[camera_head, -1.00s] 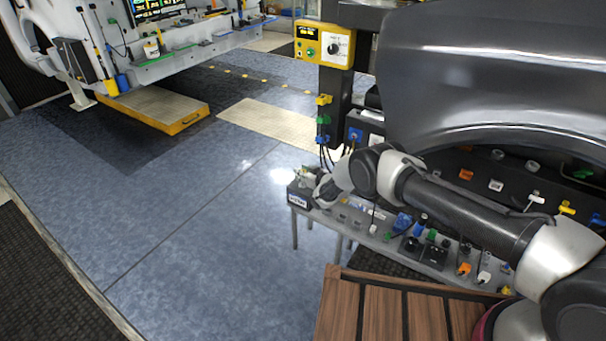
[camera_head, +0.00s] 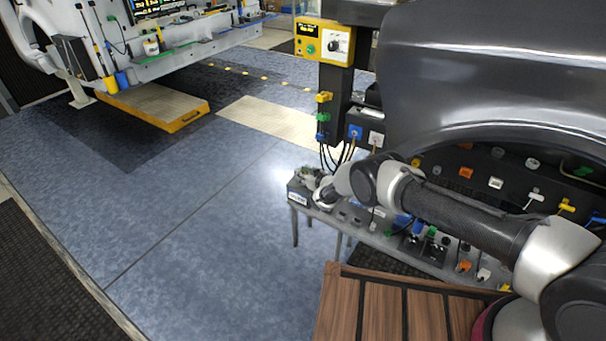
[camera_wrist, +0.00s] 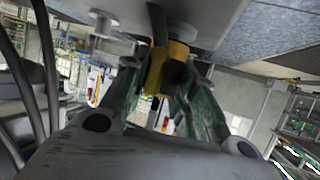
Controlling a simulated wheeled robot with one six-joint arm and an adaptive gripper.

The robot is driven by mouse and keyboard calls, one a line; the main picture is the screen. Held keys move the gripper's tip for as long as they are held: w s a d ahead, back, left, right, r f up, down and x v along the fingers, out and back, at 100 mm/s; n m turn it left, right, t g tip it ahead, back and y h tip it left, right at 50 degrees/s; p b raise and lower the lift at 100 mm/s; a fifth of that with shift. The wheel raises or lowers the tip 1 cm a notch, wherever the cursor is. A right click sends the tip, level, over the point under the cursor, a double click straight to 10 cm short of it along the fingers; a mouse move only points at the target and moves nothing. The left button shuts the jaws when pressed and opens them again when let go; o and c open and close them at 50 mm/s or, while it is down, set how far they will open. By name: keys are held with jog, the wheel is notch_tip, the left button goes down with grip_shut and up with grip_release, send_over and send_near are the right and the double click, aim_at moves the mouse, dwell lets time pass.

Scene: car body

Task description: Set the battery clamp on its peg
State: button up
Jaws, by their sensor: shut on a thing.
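My gripper (camera_wrist: 166,90) is shut on the battery clamp (camera_wrist: 178,52), a small yellow and black piece that shows between the fingertips in the wrist view. Beside it, at the upper left of that view, a pale round stub (camera_wrist: 103,21) stands out from a grey surface. I cannot tell whether this stub is the peg. In the head view my gripper (camera_head: 318,186) is at the left end of the grey workbench (camera_head: 356,231), close to a dark battery-like box (camera_head: 298,196) with a pale label. The clamp is too small to make out there.
The workbench carries several small coloured parts and plugs to the right. A dark car body panel (camera_head: 480,75) hangs above. A yellow control box (camera_head: 324,42) on a black post stands behind. A slatted wooden surface (camera_head: 385,305) is in front.

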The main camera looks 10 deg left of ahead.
jog(key=shift+f, duration=0.15)
jog(key=shift+f, duration=0.25)
jog(key=o, duration=1.1)
jog(key=shift+d, duration=0.1)
jog(key=v, duration=1.1)
jog(key=shift+s+d, duration=0.25)
jog(key=shift+s, duration=0.1)
jog(key=shift+r, duration=0.1)
